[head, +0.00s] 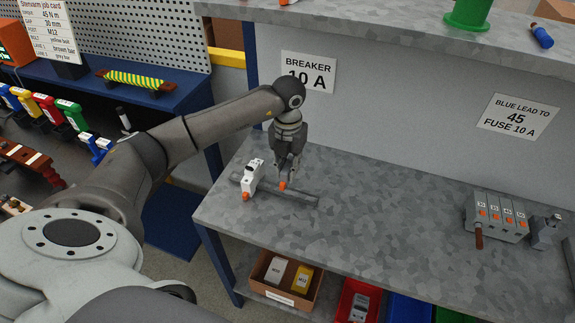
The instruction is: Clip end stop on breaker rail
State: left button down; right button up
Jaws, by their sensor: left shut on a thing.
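A short grey rail (298,194) lies on the metal worktop under the "BREAKER 10 A" sign. A white breaker (253,176) with an orange part at its foot stands upright toward the rail's left end. My left gripper (285,174) is above the rail, just right of the breaker, pointing down. It is shut on a small piece with an orange tip (283,185), which I take for the end stop. The fingers hide most of this piece. I cannot tell whether it touches the rail. My right gripper is not in view.
Numbered grey terminal blocks (497,215) stand at the right, with a small grey block (544,230) beside them. A shelf (400,28) overhangs the back. Bins, including a brown box (286,280), sit below the front edge. The worktop's middle is clear.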

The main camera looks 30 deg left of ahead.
pick_arm(q)
jog(key=b, duration=0.4)
send_over(288, 193)
jog(key=shift+f, duration=2.7)
jog(key=shift+s+f+b, duration=0.15)
jog(key=shift+f+b, duration=0.75)
jog(key=shift+f, duration=0.3)
jog(key=c, duration=1.3)
grip_release()
jog(key=shift+o, duration=0.2)
jog(key=shift+r, duration=0.1)
notch_tip(288, 193, up, 12)
jog(key=shift+f, duration=0.1)
